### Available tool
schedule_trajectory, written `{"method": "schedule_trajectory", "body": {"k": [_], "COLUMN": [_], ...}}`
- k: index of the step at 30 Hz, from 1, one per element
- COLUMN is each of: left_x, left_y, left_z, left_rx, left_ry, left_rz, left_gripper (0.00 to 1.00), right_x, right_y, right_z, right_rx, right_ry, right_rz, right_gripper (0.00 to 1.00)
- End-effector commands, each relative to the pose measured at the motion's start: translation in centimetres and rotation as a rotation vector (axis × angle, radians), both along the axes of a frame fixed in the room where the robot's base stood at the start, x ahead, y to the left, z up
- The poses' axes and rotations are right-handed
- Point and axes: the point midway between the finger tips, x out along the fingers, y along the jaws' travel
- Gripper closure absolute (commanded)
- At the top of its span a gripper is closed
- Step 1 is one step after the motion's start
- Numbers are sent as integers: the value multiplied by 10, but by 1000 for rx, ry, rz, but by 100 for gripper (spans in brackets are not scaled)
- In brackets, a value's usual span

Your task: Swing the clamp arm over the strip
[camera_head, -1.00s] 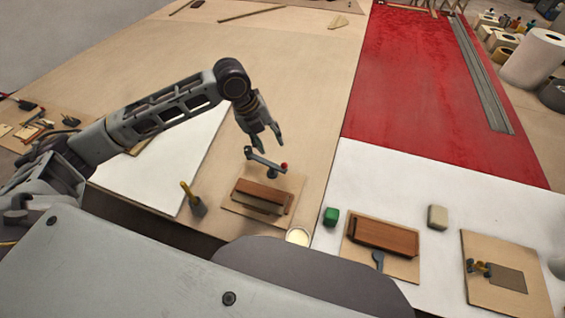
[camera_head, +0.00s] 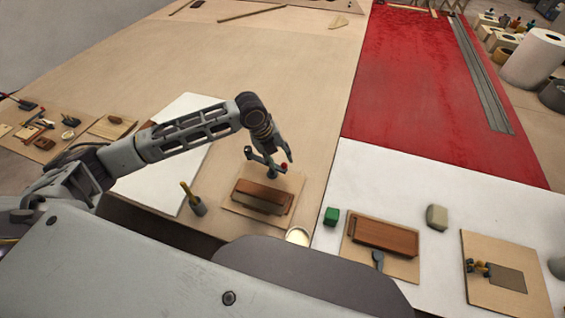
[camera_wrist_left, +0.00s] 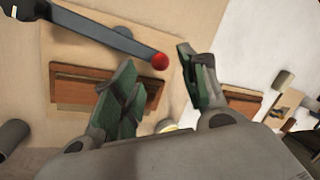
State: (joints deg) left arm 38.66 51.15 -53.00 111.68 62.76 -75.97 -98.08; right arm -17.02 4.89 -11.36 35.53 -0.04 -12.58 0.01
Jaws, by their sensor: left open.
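The clamp arm (camera_head: 252,155) is a grey bar with a red ball at its end (camera_head: 284,167), standing at the back of a small wooden board (camera_head: 232,204). In the left wrist view the clamp arm (camera_wrist_left: 105,33) crosses the top left, its red ball (camera_wrist_left: 160,61) just ahead of the fingers. The strip, seemingly the brown wood piece (camera_head: 263,192), lies on the board in front of the clamp; the arm is not over it. My left gripper (camera_head: 279,162) is open around or just above the red ball; contact cannot be told. My right gripper is not in view.
A pot with a yellow-handled tool (camera_head: 197,206) stands left of the board, and a round pale-filled cup (camera_head: 298,236) in front. A green block (camera_head: 331,216) and a second board with brown wood (camera_head: 384,235) are to the right.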

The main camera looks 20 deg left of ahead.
Motion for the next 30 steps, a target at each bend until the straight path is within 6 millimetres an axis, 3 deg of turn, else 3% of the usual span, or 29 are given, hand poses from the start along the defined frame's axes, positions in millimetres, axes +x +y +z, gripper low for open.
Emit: {"method": "schedule_trajectory", "body": {"k": [9, 22, 30], "left_x": [5, 6, 7], "left_y": [-9, -11, -11], "left_z": [-32, -38, -38], "left_rx": [0, 0, 0], "left_ry": [2, 0, 0], "left_rz": [-1, -1, -1], "left_gripper": [57, 57, 89], "right_x": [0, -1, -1], "right_y": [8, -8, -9], "right_z": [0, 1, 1], "right_rx": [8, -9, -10], "right_ry": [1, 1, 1], "right_rz": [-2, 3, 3], "right_gripper": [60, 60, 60]}}
